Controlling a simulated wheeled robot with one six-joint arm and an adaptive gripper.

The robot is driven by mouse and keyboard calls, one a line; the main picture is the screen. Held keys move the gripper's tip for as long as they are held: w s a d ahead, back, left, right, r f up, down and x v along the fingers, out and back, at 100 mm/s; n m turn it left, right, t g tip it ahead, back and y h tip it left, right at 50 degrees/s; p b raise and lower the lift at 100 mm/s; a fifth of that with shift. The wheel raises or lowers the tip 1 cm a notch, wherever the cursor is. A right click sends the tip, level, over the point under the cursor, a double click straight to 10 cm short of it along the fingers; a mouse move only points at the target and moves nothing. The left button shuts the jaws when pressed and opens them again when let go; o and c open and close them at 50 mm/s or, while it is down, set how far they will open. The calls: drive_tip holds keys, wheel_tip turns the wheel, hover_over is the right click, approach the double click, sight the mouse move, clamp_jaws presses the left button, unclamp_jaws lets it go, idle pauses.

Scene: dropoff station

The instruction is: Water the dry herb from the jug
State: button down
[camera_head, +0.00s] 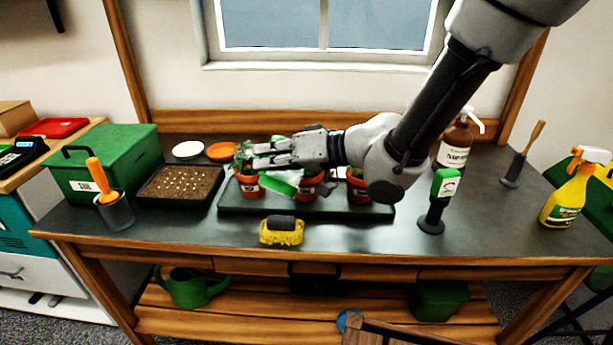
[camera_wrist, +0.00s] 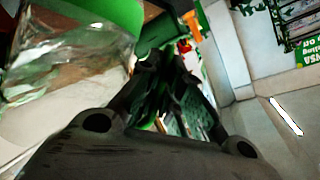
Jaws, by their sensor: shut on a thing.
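Three orange pots stand in a black tray (camera_head: 230,209) on the bench: a left pot (camera_head: 250,188), a middle pot (camera_head: 308,192) and a right pot (camera_head: 357,190). Green leaves show at the left pot; my arm hides much of the others, and I cannot tell which herb is dry. My gripper (camera_head: 262,154) reaches left above the tray, shut on a clear jug with green parts (camera_head: 281,185). The jug looks tilted near the left and middle pots. The wrist view shows its clear body (camera_wrist: 65,60) beside my fingers. I cannot make out any water stream.
A seed tray (camera_head: 180,186), green bin (camera_head: 105,165) and tool cup (camera_head: 116,212) stand left. A green meter (camera_head: 437,200), brown bottle (camera_head: 455,145) and yellow sprayer (camera_head: 565,198) stand right. The front bench strip is mostly clear.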

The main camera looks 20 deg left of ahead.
sight(261, 172)
drive_tip(key=shift+w+r+m+p, duration=0.25)
drive_tip(key=shift+m+p, duration=0.05)
drive_tip(key=shift+p, duration=0.15)
drive_tip(key=shift+w+d+r+m+y+p, duration=0.15)
drive_tip(key=shift+w+m+y+p, duration=0.25)
drive_tip(key=shift+p, duration=0.95)
drive_tip(key=shift+r+m+g, duration=0.4)
drive_tip(key=shift+r, duration=0.1)
idle(1.3)
drive_tip(key=shift+s+a+f+n+t, duration=0.4)
drive_tip(key=shift+s+a+f+n, duration=0.25)
drive_tip(key=shift+s+n, duration=0.15)
drive_tip(key=shift+d+t+h, duration=0.15)
drive_tip(key=shift+t+h, duration=0.15)
drive_tip(key=shift+f, duration=0.25)
drive_tip(key=shift+s+a+f+n+t+h+b, duration=0.2)
drive_tip(key=shift+s+f+n+t+b, duration=0.2)
drive_tip(key=shift+f+b, duration=0.2)
drive_tip(key=shift+s+a+f+n+t+h+b, duration=0.1)
drive_tip(key=shift+s+f+n+t+h+b, duration=0.15)
drive_tip(key=shift+f+n+b, duration=0.35)
drive_tip(key=shift+f, duration=0.1)
